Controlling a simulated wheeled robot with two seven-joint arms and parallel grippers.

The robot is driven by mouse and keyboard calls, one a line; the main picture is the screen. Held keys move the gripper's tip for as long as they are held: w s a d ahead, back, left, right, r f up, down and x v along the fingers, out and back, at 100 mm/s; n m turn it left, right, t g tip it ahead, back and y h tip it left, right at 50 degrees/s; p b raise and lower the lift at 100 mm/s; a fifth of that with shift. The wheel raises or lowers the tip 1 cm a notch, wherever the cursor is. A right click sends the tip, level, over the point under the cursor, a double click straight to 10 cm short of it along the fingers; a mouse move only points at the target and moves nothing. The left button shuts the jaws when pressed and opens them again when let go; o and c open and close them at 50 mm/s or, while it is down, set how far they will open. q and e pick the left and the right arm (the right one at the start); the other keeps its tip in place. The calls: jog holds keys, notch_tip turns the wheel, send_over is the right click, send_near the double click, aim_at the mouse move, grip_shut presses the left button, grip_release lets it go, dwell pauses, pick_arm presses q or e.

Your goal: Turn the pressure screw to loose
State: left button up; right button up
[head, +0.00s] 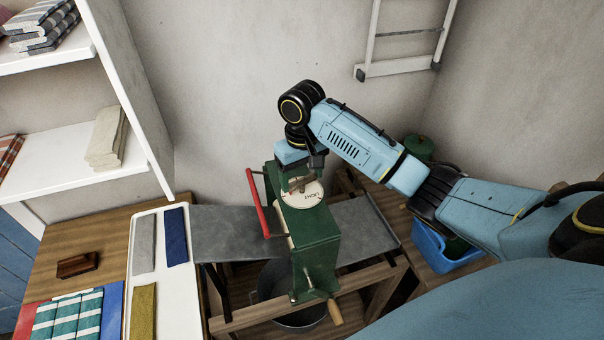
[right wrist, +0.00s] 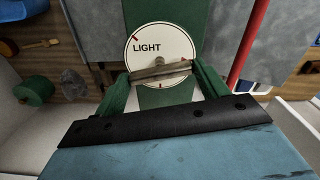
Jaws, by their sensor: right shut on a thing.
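The green wringer (head: 318,240) stands on a wooden frame, with a round cream dial (head: 309,196) on its top. In the right wrist view the dial (right wrist: 150,45) shows the word LIGHT and small red marks. The pressure screw (right wrist: 160,70) has a flat brownish crossbar over the dial. My right gripper (head: 299,180) reaches down onto the wringer's top. In the right wrist view its green fingers (right wrist: 161,78) are shut on the crossbar, one at each end. The crossbar lies nearly level in that view, slightly tilted. My left gripper is not in view.
A red lever (head: 257,203) stands along the wringer's left side. A crank with a wooden handle (head: 335,313) sticks out in front. Grey boards extend on both sides. A white tray (head: 145,290) with folded cloths lies left; a blue tub (head: 428,242) stands right.

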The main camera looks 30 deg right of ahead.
aim_at(302, 178)
jog(key=shift+w+r+m, duration=0.1)
jog(key=shift+m, duration=1.1)
jog(key=shift+d, duration=0.1)
jog(key=o, duration=1)
notch_tip(302, 178, up, 13)
jog(key=shift+r, duration=0.15)
